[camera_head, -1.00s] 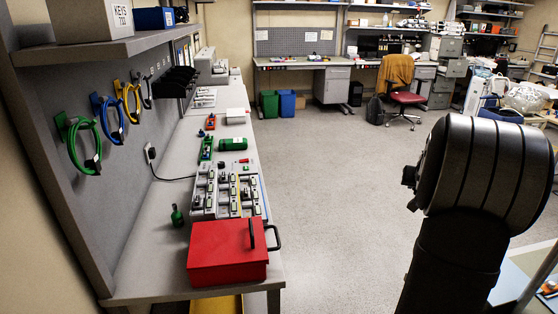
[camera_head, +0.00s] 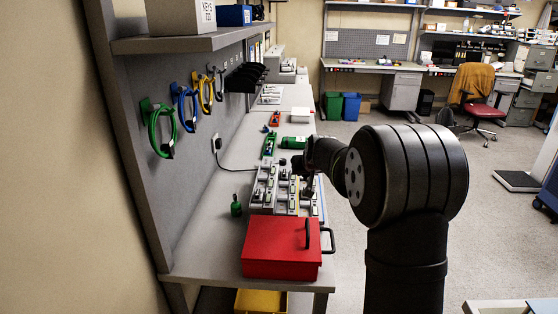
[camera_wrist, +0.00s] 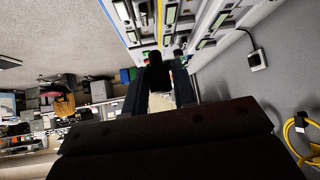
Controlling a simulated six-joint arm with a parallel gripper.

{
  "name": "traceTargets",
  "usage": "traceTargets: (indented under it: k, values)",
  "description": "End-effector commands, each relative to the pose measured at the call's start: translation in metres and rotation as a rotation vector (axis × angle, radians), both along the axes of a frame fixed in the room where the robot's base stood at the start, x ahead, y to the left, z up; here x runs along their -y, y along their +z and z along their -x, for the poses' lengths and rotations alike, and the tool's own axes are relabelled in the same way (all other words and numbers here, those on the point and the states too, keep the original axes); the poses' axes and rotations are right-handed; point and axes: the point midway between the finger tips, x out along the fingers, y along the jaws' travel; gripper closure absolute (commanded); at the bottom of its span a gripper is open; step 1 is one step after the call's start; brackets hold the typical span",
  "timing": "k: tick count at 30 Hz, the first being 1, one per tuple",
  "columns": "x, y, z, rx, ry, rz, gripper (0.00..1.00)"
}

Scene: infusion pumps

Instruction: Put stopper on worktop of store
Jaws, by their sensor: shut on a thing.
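My gripper (camera_wrist: 160,88) is shut on a small dark thing (camera_wrist: 155,62) with a rounded end, seen between the fingers in the wrist view. It may be the stopper, but it is too dark to be sure. In the head view my gripper (camera_head: 309,182) is small and dark, over the right side of the rack of grey units, with what it holds hard to make out. The grey worktop (camera_head: 217,248) runs along the left wall. A small green bottle-like thing (camera_head: 236,206) stands on it, left of the rack.
A red box (camera_head: 280,250) with a dark handle sits at the worktop's near end. The rack of units (camera_head: 272,190) fills the middle, with a green cylinder (camera_head: 293,143) behind it. Coloured cable loops (camera_head: 160,130) hang on the wall under a shelf (camera_head: 190,38). Bare worktop lies left of the rack.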

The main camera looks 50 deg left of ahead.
Motion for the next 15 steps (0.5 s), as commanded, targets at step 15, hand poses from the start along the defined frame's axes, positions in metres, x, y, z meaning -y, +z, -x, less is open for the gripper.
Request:
traceTargets:
  k: [15]
  values:
    - [-0.126,-0.001,0.205,-0.002,0.31,-0.002,0.96]
